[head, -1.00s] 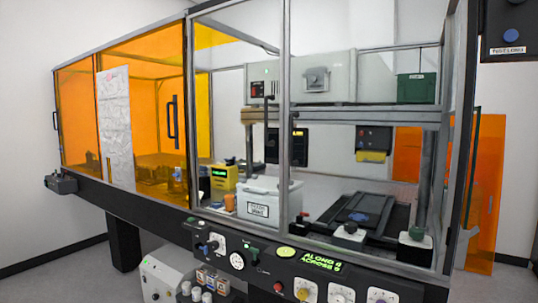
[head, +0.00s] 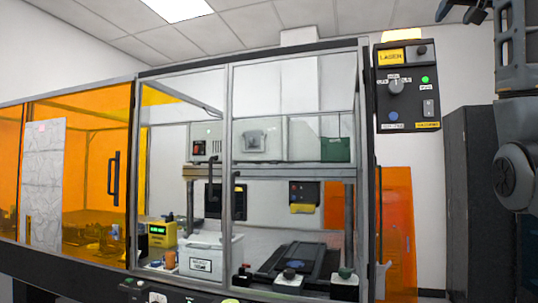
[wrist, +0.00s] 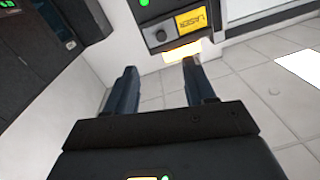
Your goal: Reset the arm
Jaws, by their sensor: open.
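My gripper (wrist: 160,85) shows in the wrist view with its two dark fingers apart and nothing between them. Beyond the fingers are a white wall, a tiled surface and a dark box with a yellow laser label (wrist: 192,20). In the head view my arm rises along the right edge, and part of what may be my gripper shows at the top right, cut off by the frame. The laser control box (head: 408,87) hangs left of my arm, with a knob, a lit green lamp and a blue button.
The glazed interferometer enclosure (head: 229,200) fills the middle, with orange panels (head: 90,170) on its left. Inside are a white bin (head: 207,262) and a dark stage (head: 300,262). A dark cabinet (head: 470,200) stands behind my arm. An orange sheet (head: 396,220) leans near it.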

